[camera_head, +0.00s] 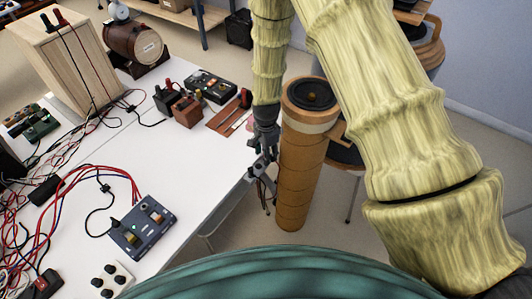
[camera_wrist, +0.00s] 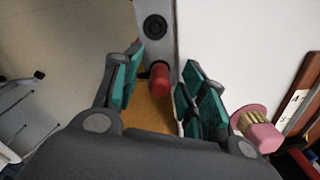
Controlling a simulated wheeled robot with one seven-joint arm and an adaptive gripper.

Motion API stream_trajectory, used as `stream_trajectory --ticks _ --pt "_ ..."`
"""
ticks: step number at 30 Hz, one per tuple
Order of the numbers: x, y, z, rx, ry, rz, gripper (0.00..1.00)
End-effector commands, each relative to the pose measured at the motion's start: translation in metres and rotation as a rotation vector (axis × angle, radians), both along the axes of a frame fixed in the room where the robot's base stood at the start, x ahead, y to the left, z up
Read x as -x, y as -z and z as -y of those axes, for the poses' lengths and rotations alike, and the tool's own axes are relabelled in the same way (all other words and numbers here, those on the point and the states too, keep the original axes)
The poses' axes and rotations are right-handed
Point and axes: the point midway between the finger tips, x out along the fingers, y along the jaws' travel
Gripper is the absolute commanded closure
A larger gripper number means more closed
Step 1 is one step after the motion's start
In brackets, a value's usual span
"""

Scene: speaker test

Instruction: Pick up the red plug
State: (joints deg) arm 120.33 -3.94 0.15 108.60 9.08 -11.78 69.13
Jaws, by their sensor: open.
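In the wrist view, a red plug (camera_wrist: 159,79) with a rounded end shows between my fingers, next to a grey strip (camera_wrist: 155,50) with a black round socket (camera_wrist: 155,27). My gripper (camera_wrist: 158,88) is open, with teal pads on either side of the plug. I see no grip on it; the depth between pads and plug is hard to judge. In the head view, my gripper (camera_head: 262,155) is at the right edge of the white table. The plug between my fingers cannot be made out there.
The white table (camera_head: 95,160) carries a blue control box (camera_head: 143,227), cables and several devices. A brown board (camera_head: 230,115) lies near my gripper. In the wrist view, a pink-and-gold piece (camera_wrist: 262,135) is right of my fingers. Open floor (camera_wrist: 60,45) shows at left.

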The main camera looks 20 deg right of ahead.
Motion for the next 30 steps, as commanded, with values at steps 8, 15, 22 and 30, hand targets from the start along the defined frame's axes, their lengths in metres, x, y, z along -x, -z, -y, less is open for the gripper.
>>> stream_trajectory --ticks 8,15,22,30 --pt "0.0001 0.0023 -0.0002 0.0 0.0 0.0 0.58" --pt "0.0003 0.0021 -0.0002 0.0 0.0 0.0 0.98" --pt "0.0002 0.0019 -0.0003 0.0 0.0 0.0 1.0" --pt "-0.0005 -0.0034 -0.0002 0.0 0.0 0.001 1.0"
